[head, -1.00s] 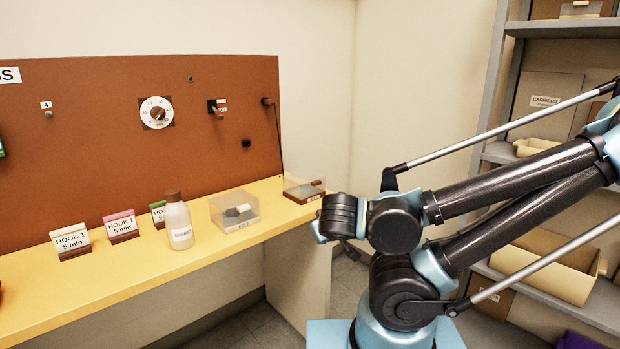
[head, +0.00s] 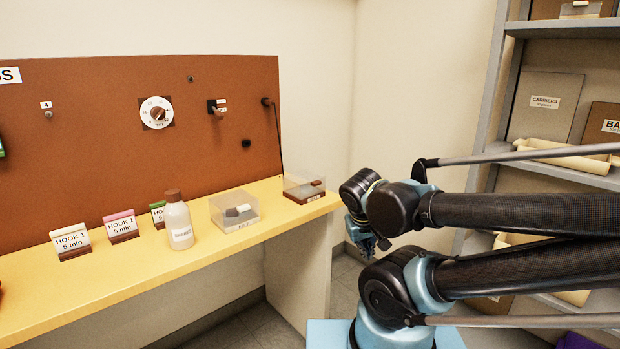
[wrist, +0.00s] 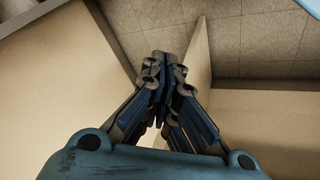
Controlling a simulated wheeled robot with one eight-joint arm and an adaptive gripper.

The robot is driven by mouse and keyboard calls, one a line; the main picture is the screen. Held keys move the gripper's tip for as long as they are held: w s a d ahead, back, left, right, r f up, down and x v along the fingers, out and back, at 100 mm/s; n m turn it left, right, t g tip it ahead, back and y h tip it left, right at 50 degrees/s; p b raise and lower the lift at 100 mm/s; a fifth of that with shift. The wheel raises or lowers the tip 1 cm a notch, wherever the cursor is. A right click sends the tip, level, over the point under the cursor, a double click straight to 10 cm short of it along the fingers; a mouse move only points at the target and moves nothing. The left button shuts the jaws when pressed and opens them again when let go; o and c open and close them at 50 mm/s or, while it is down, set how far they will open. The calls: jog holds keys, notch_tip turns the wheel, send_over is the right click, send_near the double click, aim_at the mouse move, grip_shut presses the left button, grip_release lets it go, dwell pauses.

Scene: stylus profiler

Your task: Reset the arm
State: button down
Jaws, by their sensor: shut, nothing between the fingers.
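My gripper (wrist: 162,75) is shut and empty in the wrist view, its fingertips together and pointing toward the tiled floor beside a pale panel. In the head view my gripper (head: 368,248) hangs at the end of my folded arm, just right of the yellow bench (head: 120,275). It is apart from the bench and points downward. My arm reaches in from the right side of the head view.
A clear box (head: 235,210), a white bottle (head: 178,222) and several labelled cards stand on the bench. A brown panel (head: 100,150) with a dial (head: 157,112) rises behind. Shelves (head: 560,28) with boxes stand at the right. Floor shows between bench and arm.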

jog(key=shift+s+d+m+g+y, duration=0.55)
jog(key=shift+s+d+g, duration=0.1)
jog(key=shift+d, duration=0.25)
jog(key=shift+s+d+m+g+y, duration=0.45)
jog(key=shift+s+d+m+g, duration=0.15)
jog(key=shift+d, duration=0.25)
